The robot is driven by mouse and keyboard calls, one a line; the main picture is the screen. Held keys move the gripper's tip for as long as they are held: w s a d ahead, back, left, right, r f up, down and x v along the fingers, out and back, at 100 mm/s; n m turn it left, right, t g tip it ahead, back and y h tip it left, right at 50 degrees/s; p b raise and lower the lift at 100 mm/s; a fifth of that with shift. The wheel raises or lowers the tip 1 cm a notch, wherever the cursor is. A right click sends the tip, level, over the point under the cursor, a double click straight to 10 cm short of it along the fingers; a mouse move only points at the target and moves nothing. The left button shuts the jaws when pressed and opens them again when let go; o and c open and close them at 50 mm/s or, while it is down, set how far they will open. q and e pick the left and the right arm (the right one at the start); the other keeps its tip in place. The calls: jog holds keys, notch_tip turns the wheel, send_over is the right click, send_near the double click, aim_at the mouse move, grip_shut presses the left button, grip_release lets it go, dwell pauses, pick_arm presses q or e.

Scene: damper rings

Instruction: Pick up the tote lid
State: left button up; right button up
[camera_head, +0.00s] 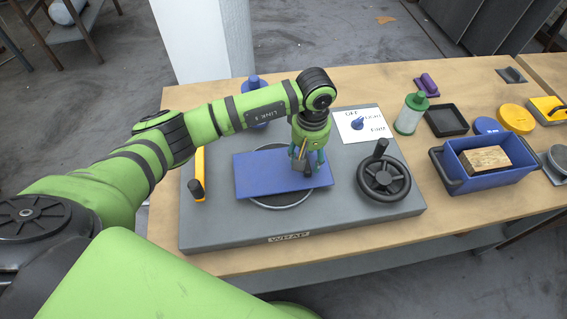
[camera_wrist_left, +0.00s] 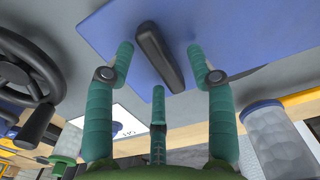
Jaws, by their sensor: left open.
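The tote lid (camera_head: 258,175) is a flat blue panel with a dark bar handle. It lies over a round ring on the grey wrap machine and covers part of it. In the left wrist view the lid (camera_wrist_left: 230,30) fills the top, with its black handle (camera_wrist_left: 158,55) near the middle. My left gripper (camera_head: 309,163) points down over the right part of the lid. Its green fingers (camera_wrist_left: 160,62) are open, with the handle between their tips; I cannot tell whether they touch it. My right gripper is not in view.
A black handwheel (camera_head: 384,178) stands close right of the lid. A blue tote (camera_head: 474,182) holding a brown block sits at the right. A green-capped bottle (camera_head: 411,113) and a black tray (camera_head: 446,120) stand behind it.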

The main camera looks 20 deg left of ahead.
pick_arm(q)
jog(key=shift+f, duration=0.25)
grip_shut()
jog(key=shift+r, duration=0.15)
